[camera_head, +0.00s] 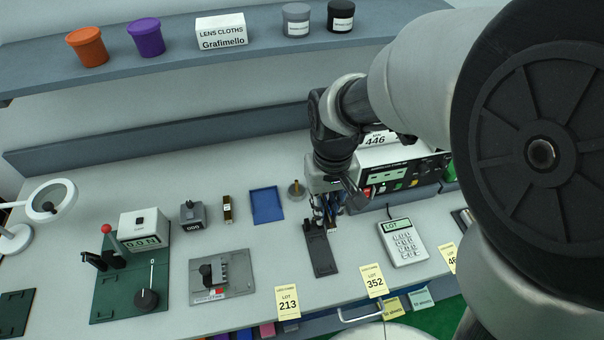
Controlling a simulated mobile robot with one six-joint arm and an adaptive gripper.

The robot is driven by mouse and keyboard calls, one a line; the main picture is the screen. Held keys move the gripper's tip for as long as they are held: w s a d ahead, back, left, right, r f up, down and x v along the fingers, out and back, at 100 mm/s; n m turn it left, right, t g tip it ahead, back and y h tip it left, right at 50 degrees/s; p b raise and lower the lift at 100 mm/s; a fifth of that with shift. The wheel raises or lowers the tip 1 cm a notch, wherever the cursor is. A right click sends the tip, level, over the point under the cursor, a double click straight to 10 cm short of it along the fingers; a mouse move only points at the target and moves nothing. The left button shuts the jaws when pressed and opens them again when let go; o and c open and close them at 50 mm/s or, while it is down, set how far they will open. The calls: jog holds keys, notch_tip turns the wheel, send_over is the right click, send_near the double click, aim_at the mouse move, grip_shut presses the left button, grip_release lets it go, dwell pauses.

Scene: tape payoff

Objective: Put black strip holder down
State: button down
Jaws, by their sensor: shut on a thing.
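The black strip holder (321,252) is a long dark narrow piece in the middle of the bench, left of the calculator-like keypad. My gripper (322,217) points down over its far end and is shut on it. The fingertips are small and partly dark against the holder, so their exact contact is hard to see. The holder looks flat and level, at or very near the bench top; I cannot tell whether it touches.
A blue tray (267,205) lies to the left of my gripper. A keypad device (403,242) lies to the right, with a control box (400,172) behind it. A grey fixture (222,276) sits at left. Lot cards (287,302) line the front edge.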

aim_at(321, 253)
notch_tip(321, 253, down, 20)
jog(key=b, duration=0.6)
jog(key=shift+d+r, duration=0.1)
jog(key=shift+f, duration=0.25)
jog(key=c, duration=1.5)
grip_release()
jog(key=shift+r, duration=0.1)
jog(key=shift+r, duration=0.1)
notch_tip(321, 253, up, 12)
jog(key=p, duration=0.3)
jog(key=shift+r+p, duration=0.1)
jog(key=shift+p, duration=0.25)
